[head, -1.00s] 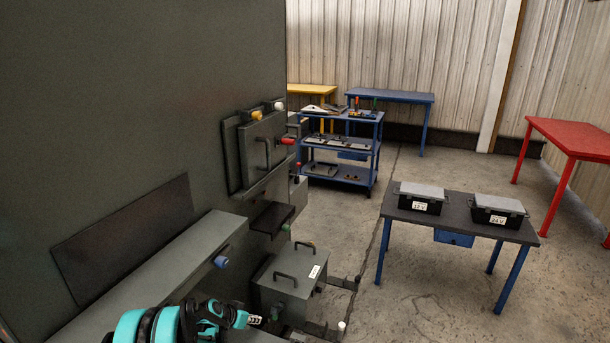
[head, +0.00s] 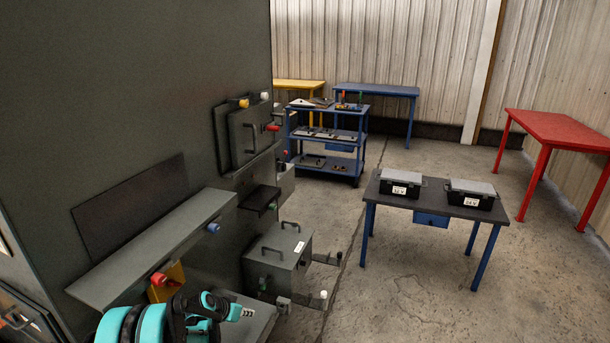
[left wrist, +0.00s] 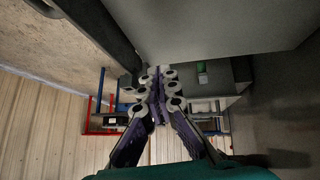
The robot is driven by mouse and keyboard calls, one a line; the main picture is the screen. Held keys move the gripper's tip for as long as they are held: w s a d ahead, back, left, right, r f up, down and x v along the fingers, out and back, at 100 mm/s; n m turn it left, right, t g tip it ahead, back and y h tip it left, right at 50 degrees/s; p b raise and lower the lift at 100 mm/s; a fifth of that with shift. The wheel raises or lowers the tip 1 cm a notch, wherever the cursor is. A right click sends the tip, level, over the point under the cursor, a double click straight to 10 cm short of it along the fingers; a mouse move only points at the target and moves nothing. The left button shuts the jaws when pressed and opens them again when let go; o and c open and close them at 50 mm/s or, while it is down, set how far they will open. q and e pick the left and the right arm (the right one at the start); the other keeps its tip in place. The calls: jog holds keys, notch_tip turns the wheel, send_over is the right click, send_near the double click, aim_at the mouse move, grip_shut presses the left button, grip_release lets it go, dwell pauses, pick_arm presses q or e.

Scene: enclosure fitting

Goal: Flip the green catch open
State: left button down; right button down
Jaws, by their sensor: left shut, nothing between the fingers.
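A small green piece (head: 273,206) shows below the dark shelf on the grey enclosure in the head view. In the left wrist view a green block (left wrist: 202,78) sits on a grey part just right of the fingers; I cannot tell if it is the same piece. My left gripper (head: 247,312) is low in the head view, in front of the grey box. In the left wrist view its fingers (left wrist: 159,78) are together and empty, apart from the green block in the picture. My right gripper is not in view.
A grey box with handles (head: 278,255) stands right of my left arm.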

pick_arm(q)
jog(key=s+d+r+n+y, duration=0.2)
jog(key=s+r, duration=1.3)
jog(key=r, duration=0.4)
jog(key=s+r+n+y, duration=0.2)
jog(key=s, duration=1.9)
jog(key=shift+s+a, duration=0.2)
jog(key=shift+s, duration=0.1)
